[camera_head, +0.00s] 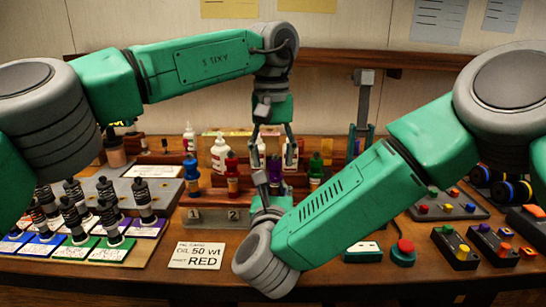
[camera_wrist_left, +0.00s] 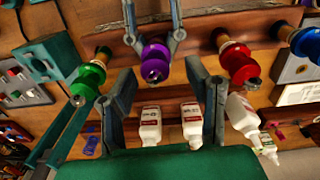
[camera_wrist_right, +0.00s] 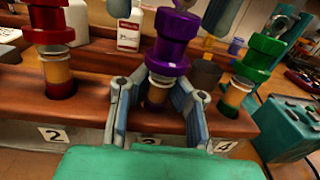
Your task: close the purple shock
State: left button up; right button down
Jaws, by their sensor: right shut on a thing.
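The purple shock (camera_head: 275,167) stands upright in the wooden rack, between the red and green shocks. Its purple upper part (camera_wrist_right: 172,48) and amber lower body show in the right wrist view; its top end (camera_wrist_left: 155,68) faces the left wrist camera. I cannot tell whether a separate cap sits on it. My right gripper (camera_wrist_right: 156,95) is shut around the amber lower body, just under the purple part. My left gripper (camera_head: 274,145) points down above the shock. Its fingers (camera_wrist_left: 166,98) are wide apart and empty, and its tips also show at the top of the right wrist view.
The red shock (camera_wrist_right: 50,35) and green shock (camera_wrist_right: 255,65) stand close on either side. White bottles (camera_head: 219,152) stand behind the rack. Several coil springs (camera_head: 108,195) stand on cards at left. A white card (camera_head: 197,255) lies in front. Small control boxes (camera_head: 455,245) are at right.

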pick_arm(q)
jog(key=shift+d+r, duration=0.15)
jog(key=shift+r, duration=2.1)
jog(key=shift+c, duration=0.5)
